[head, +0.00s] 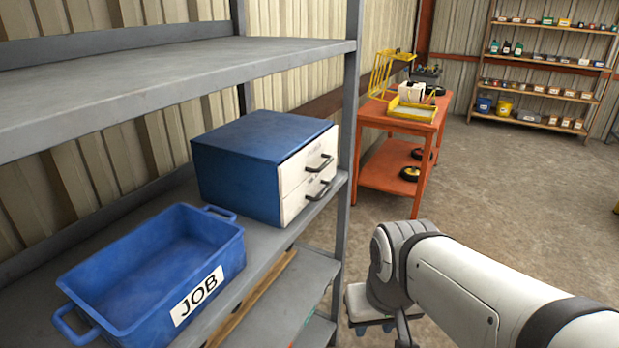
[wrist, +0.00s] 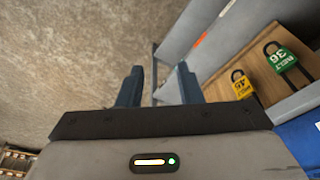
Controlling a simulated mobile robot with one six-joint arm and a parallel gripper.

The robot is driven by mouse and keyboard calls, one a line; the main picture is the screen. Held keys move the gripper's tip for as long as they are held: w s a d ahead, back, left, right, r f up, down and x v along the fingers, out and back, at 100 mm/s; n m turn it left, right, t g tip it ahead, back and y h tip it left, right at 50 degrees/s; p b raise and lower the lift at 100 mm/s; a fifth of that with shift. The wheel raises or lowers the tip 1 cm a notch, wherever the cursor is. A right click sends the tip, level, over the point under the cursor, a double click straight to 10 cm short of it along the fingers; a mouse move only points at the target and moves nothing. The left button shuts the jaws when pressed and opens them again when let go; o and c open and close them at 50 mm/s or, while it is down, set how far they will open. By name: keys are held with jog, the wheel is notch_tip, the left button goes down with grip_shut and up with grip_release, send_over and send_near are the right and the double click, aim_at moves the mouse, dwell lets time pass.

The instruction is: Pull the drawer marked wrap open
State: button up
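A blue cabinet (head: 245,160) with two stacked white drawers stands on the middle shelf in the head view. The upper drawer (head: 300,172) and the lower drawer (head: 298,204) both look shut, each with a dark bar handle. Faint markings show on the fronts, too small to read, so I cannot tell which is marked wrap. My gripper (wrist: 159,72) points down in the wrist view, its two blue fingers apart with nothing between them. In the head view it is low, to the right of the shelf post and apart from the drawers. The cabinet is not recognisable in the wrist view.
A blue bin (head: 205,262) labelled JOB sits left of the cabinet. The grey shelf post (head: 348,130) rises beside the drawers. A yellow padlock (wrist: 241,85) and a green padlock (wrist: 281,59) lie on a wooden board. An orange cart (head: 398,118) stands behind; open floor lies right.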

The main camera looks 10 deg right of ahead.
jog(key=shift+s+a, duration=0.1)
jog(key=shift+a, duration=0.05)
jog(key=w+m+t+y+b, duration=0.1)
jog(key=w+m+t, duration=0.4)
jog(key=w, duration=0.7)
jog(key=w+a+m+t+y, duration=0.1)
jog(key=w+m+t, duration=0.5)
jog(key=w, duration=0.6)
jog(key=w+a+r+m+t+y+b, duration=0.1)
jog(key=w+m+t, duration=0.4)
jog(key=w, duration=0.7)
jog(key=shift+w+m+t+b, duration=0.3)
jog(key=shift+m+t, duration=0.1)
jog(key=shift+m, duration=0.4)
jog(key=shift+d, duration=0.1)
grip_shut()
